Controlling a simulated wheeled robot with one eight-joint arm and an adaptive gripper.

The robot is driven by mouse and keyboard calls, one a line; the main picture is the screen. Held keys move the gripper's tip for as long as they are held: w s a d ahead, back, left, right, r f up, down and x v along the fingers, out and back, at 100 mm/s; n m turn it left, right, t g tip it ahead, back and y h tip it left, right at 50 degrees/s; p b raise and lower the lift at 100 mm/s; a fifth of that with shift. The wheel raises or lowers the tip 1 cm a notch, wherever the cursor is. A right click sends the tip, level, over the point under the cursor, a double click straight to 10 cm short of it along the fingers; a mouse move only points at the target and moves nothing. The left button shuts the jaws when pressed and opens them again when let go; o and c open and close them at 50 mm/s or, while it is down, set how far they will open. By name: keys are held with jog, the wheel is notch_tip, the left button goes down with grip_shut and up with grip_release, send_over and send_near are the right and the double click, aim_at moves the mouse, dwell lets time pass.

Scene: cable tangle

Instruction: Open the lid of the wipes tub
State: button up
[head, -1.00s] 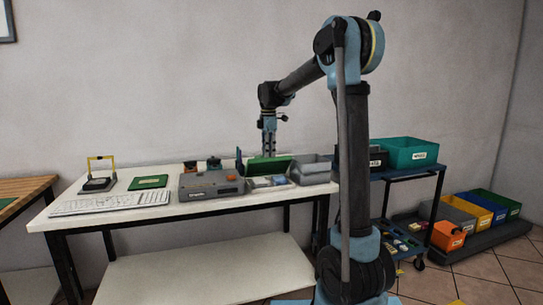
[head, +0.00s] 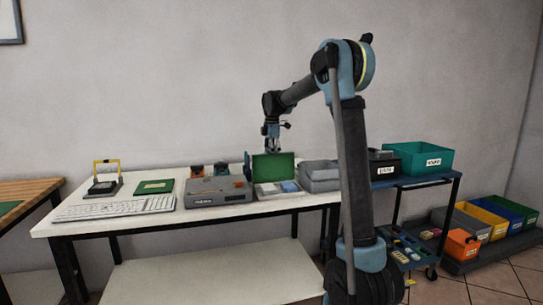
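A low, light-coloured tub with white and blue contents (head: 277,188) stands on the white table, right of the grey device. I take it to be the wipes tub, though no label is readable. A green panel (head: 274,167), apparently its lid, stands roughly upright at the tub's back edge. My gripper (head: 272,148) points down just above the panel's top edge, or behind it. The fingertips are small and partly hidden by the panel. I cannot tell whether they touch it or how far apart they are.
The white table (head: 110,221) also holds a keyboard (head: 115,208), a grey device (head: 217,191), a green mat (head: 154,187) and a yellow-framed stand (head: 104,180). A grey bin (head: 320,178) is close right of the tub. A cart with a teal bin (head: 420,159) stands further right.

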jog(key=shift+s+d+r, duration=0.15)
jog(key=shift+s+r, duration=0.45)
jog(key=shift+s+d+r, duration=0.15)
jog(key=shift+s+r, duration=0.4)
jog(key=shift+s, duration=0.05)
jog(key=shift+w+a, duration=0.25)
jog(key=shift+w, duration=0.15)
jog(key=w+a+r, duration=0.1)
jog(key=w+a, duration=0.2)
jog(key=w, duration=0.6)
jog(key=w+a+r, duration=0.1)
jog(key=w+a, duration=0.1)
jog(key=w, duration=0.7)
jog(key=shift+a, duration=0.4)
jog(key=shift+w+r, duration=0.1)
jog(key=shift+r, duration=0.05)
dwell(0.5)
notch_tip(320, 180, up, 12)
jog(key=shift+f, duration=0.2)
dwell(0.5)
